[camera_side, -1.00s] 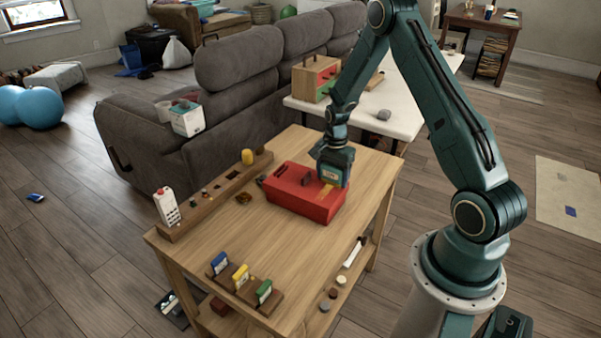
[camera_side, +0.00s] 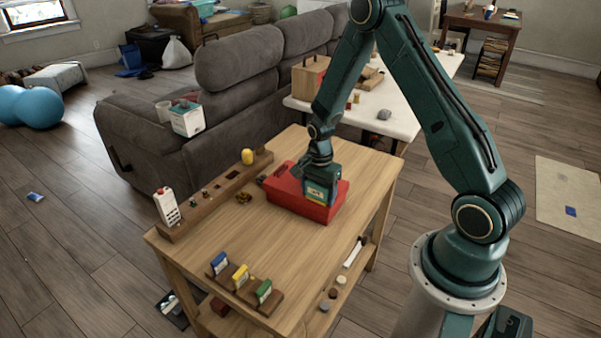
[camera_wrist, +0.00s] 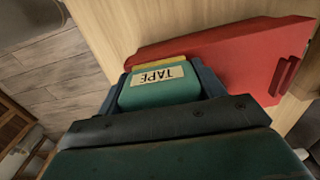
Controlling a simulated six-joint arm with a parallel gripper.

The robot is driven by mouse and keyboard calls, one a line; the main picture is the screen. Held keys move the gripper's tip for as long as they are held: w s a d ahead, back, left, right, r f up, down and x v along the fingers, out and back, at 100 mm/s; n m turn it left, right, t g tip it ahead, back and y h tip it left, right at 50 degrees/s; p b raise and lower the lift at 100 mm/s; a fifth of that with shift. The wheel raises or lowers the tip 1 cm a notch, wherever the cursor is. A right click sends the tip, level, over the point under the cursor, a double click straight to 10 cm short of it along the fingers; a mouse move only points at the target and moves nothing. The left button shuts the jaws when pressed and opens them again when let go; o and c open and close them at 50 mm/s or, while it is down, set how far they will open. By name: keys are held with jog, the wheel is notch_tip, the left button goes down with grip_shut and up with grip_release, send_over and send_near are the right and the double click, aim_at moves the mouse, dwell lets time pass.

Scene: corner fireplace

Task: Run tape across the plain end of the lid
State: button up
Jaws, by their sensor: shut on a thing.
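A red box with a red lid (camera_side: 285,192) sits on the wooden table; the lid also shows in the wrist view (camera_wrist: 225,58). A raised red bar (camera_wrist: 284,76) stands at one end of the lid. My gripper (camera_side: 319,178) is shut on a green tape dispenser (camera_wrist: 158,92) labelled TAPE, held low at the lid's right end, near its front edge. A yellow band (camera_wrist: 165,63) shows along the dispenser's far edge; I cannot tell whether it is stuck to the lid. The dispenser hides part of that end.
A wooden rack (camera_side: 215,195) with a yellow object (camera_side: 247,156) and a white device (camera_side: 166,206) runs along the table's left edge. Blue, yellow and green blocks (camera_side: 240,277) stand at the front. The table's right side is clear.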

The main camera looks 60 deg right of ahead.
jog(key=shift+a+r, duration=0.1)
jog(key=shift+r, duration=3.9)
jog(key=shift+f, duration=0.1)
jog(key=shift+f, duration=3.1)
jog(key=shift+d+f, duration=0.2)
jog(key=shift+f, duration=0.7)
jog(key=shift+d, duration=0.8)
jog(key=shift+c, duration=0.3)
jog(key=shift+d+r, duration=0.1)
jog(key=shift+d, duration=0.65)
jog(key=shift+a, duration=1.7)
jog(key=shift+r, duration=4)
